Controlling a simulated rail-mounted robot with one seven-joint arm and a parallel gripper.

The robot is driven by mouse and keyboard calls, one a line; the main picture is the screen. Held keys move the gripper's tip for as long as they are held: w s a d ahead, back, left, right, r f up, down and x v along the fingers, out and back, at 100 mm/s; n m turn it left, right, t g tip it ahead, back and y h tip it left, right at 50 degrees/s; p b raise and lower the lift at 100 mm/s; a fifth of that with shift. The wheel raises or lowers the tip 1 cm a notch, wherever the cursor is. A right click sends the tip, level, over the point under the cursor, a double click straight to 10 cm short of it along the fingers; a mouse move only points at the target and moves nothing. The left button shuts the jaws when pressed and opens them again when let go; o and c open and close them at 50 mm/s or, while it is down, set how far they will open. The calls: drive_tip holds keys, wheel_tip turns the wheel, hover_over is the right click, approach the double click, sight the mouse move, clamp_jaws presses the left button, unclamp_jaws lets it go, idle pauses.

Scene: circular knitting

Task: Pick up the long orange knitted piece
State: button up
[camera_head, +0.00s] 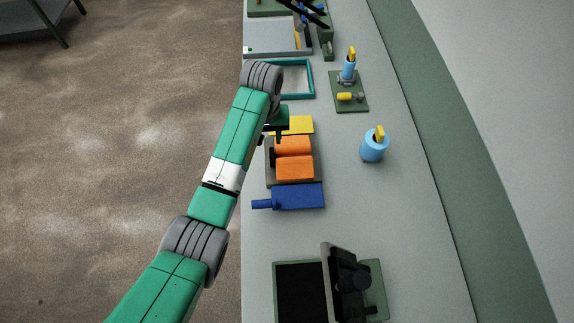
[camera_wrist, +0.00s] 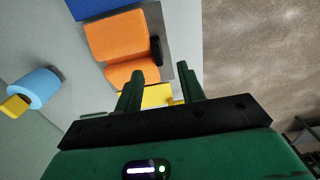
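Two orange pieces lie side by side on a grey tray (camera_head: 318,170): one nearer the yellow piece (camera_head: 293,145) and one nearer the blue piece (camera_head: 295,168). I cannot tell for sure which is the long one. In the wrist view, the orange piece nearer blue (camera_wrist: 117,38) shows large, and the other orange piece (camera_wrist: 132,74) is partly covered by a finger. My gripper (camera_head: 275,132) is at the tray's left side, near the yellow piece. In the wrist view my gripper (camera_wrist: 160,84) is open, fingers apart and empty, with yellow behind them.
The yellow piece (camera_head: 299,125) and blue piece (camera_head: 298,196) flank the orange ones. A light-blue cylinder with a yellow top (camera_head: 374,146) stands to the right. A teal frame (camera_head: 311,80) lies beyond, and a dark device (camera_head: 348,285) stands in front. The table (camera_head: 400,230) is clear at right.

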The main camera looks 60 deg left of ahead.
sight(271, 152)
drive_tip(key=f, duration=0.5)
drive_tip(key=w+f, duration=0.1)
drive_tip(key=f, duration=0.2)
drive_tip(key=shift+a+b, duration=0.2)
drive_tip(key=shift+b, duration=0.2)
drive_tip(key=shift+r, duration=0.1)
clamp_jaws()
